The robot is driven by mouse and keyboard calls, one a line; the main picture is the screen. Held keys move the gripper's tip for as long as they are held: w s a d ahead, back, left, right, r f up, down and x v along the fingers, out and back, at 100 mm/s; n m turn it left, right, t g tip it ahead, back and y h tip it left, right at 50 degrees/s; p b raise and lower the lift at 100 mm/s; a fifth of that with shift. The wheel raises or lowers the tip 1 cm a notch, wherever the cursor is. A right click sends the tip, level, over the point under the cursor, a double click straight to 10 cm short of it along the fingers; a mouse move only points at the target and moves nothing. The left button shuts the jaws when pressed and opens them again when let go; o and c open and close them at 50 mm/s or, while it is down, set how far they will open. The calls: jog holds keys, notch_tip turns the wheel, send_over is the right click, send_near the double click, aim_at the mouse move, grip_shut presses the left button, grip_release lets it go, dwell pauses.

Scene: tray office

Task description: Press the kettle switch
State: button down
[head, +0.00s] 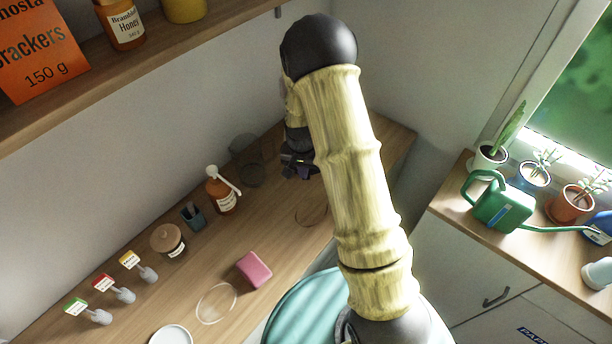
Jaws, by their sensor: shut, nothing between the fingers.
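I cannot clearly make out a kettle or its switch. A dark, see-through vessel (246,163) stands at the back of the wooden counter (290,240), against the wall; I cannot tell whether it is the kettle. My gripper (299,172) is above the counter's far part, just right of that vessel in the picture. It is shut and empty, small and partly covered by my arm. My arm runs down the middle and hides part of the counter's right side.
Along the counter are an orange pump bottle (222,191), a small dark cup (193,215), a lidded jar (168,240), a pink block (254,269) and several labelled items at left. A shelf (130,65) overhangs at upper left. A green watering can (498,204) and plants stand at right.

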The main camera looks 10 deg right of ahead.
notch_tip(320, 180, up, 13)
jog(key=s+b, duration=0.1)
jog(key=b, duration=0.1)
jog(key=shift+a, duration=0.15)
jog(key=shift+s+r, duration=0.1)
jog(key=shift+s, duration=0.05)
dwell(0.3)
jog(key=s+d+r+n+t, duration=0.1)
jog(key=s+n, duration=0.4)
jog(key=s, duration=1.2)
jog(key=shift+d+r+t+y, duration=0.15)
jog(key=shift+r+t+y, duration=0.15)
jog(key=shift+r, duration=0.3)
jog(key=shift+s, duration=0.1)
